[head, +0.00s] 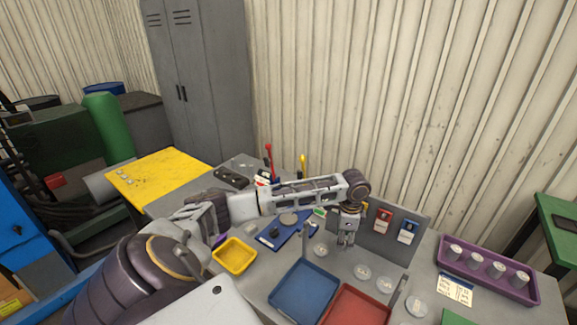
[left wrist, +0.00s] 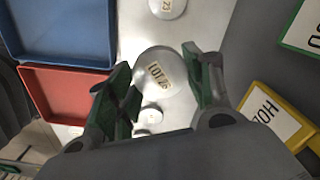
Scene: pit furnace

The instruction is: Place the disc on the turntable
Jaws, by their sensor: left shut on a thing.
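My left gripper (head: 347,240) reaches down in front of a grey upright panel, above the grey table. In the left wrist view, its green-padded fingers (left wrist: 160,80) are shut on a pale round disc (left wrist: 158,68) with a printed label. In the head view the held disc is hard to make out against the fingers. A flat round grey piece (head: 289,218) on a blue plate (head: 268,241) may be the turntable; I cannot be sure. My right gripper is not in view.
Other pale discs (head: 362,271) lie beside the blue tray (head: 303,290) and red tray (head: 356,306). The grey panel (head: 380,236) with hanging cards stands close behind my gripper. A yellow tray (head: 234,255) is at left, a purple rack (head: 487,269) at right.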

